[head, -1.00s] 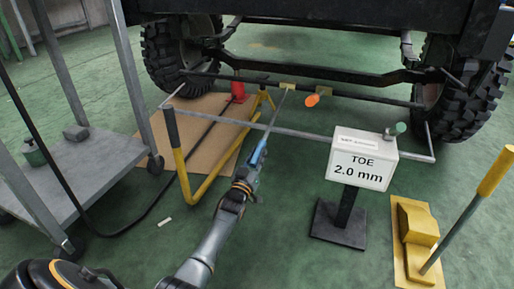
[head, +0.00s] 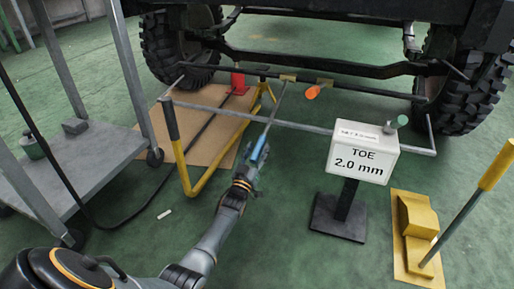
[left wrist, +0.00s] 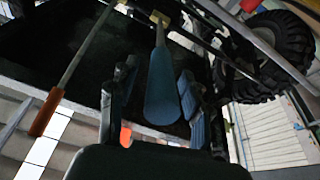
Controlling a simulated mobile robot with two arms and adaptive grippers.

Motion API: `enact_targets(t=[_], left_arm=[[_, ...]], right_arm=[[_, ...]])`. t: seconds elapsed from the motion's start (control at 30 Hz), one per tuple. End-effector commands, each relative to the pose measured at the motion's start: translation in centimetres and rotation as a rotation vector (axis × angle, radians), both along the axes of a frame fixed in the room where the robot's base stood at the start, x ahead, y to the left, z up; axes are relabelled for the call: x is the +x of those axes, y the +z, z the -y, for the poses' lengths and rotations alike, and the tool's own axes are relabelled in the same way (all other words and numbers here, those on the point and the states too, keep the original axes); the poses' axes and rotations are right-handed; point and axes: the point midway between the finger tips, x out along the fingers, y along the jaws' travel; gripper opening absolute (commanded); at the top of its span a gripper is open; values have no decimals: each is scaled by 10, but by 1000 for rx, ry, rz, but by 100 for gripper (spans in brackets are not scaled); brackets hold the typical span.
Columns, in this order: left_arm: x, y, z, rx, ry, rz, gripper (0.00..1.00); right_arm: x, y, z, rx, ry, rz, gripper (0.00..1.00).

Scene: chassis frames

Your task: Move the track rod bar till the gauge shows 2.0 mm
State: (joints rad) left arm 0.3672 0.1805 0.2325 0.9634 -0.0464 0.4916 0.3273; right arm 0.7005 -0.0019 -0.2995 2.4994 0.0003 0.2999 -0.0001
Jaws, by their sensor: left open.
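The toe gauge (head: 362,153) is a white box on a black post, and its face reads 2.0 mm. The dark track rod (head: 350,91) runs across between the two wheels. A thin bar with a blue handle (head: 260,150) reaches from the track rod towards me. My left gripper (head: 252,170) is at the near end of this handle. In the left wrist view, the blue handle (left wrist: 162,85) lies between the open fingers (left wrist: 160,105), with a visible gap on each side. My right gripper is not in view.
A second bar ends in an orange handle (head: 312,93). A grey gauge bar (head: 300,127) crosses in front of the wheels. A grey cart (head: 75,170) stands left, a yellow wheel chock (head: 417,222) right. Green floor is clear between my arm and the gauge post.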

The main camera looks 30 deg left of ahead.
Motion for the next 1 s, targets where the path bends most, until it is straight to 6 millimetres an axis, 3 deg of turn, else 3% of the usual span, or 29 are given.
enact_targets(t=[0.17, 0.6, 1.0], left_arm=[[0, 15, 0, 1, 0, 3, 48], [0, 90, 0, 1, 1, 3, 48], [0, 100, 0, 0, 0, 1, 48]], right_arm=[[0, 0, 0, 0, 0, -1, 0], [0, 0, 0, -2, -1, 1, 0], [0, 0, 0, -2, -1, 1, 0]])
